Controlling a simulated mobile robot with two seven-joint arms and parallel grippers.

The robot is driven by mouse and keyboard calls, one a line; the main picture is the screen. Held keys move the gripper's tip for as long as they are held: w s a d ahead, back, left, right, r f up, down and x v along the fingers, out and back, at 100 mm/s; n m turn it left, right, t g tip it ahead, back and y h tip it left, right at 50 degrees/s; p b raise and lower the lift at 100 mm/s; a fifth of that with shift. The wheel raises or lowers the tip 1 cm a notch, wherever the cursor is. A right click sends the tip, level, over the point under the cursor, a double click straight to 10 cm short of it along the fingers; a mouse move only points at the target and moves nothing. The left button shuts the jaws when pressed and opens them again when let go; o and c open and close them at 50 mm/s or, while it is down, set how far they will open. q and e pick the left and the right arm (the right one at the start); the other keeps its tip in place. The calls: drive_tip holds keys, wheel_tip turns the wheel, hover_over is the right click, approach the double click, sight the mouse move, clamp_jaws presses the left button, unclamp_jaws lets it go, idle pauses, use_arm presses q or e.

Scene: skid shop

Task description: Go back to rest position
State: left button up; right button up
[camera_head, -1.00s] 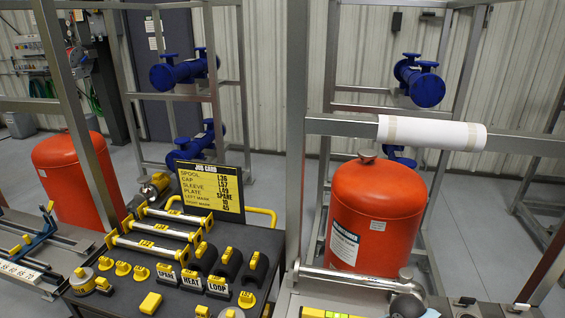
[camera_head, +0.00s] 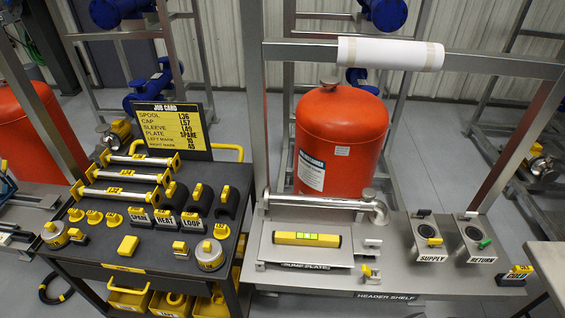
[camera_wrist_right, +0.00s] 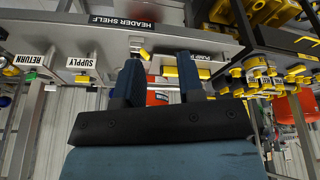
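My right gripper (camera_wrist_right: 159,68) shows in the right wrist view with its two dark blue fingers apart and nothing held between them. It points at the header shelf (camera_wrist_right: 115,42), which appears upside down there and is apart from the fingers as far as I can tell. Neither gripper is in the head view, and my left gripper is in no frame. In the head view, the header shelf (camera_head: 315,278) carries a yellow level (camera_head: 307,239) and a silver pipe with an elbow (camera_head: 320,202).
A dark cart (camera_head: 160,258) with yellow-ended spools and a job card (camera_head: 172,126) stands at left. A red tank (camera_head: 340,140) stands behind the shelf, under a rail with a white roll (camera_head: 390,53). SUPPLY (camera_head: 428,234) and RETURN (camera_head: 476,233) valve plates sit at right.

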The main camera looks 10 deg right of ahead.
drive_tip(key=w+a+f+t+y, duration=0.1)
drive_tip(key=w+a+f+t, duration=0.1)
drive_tip(key=f, duration=0.2)
drive_tip(key=w+a+f+t+y, duration=0.1)
drive_tip(key=w+a+f+t, duration=0.1)
drive_tip(key=f, duration=0.3)
drive_tip(key=w+a+f+n+t, duration=0.1)
drive_tip(key=w+a+f+t, duration=0.1)
drive_tip(key=f, duration=0.3)
drive_tip(key=shift+a+t+y, duration=0.15)
drive_tip(key=shift+t+y, duration=0.25)
drive_tip(key=shift+t, duration=0.3)
idle(0.5)
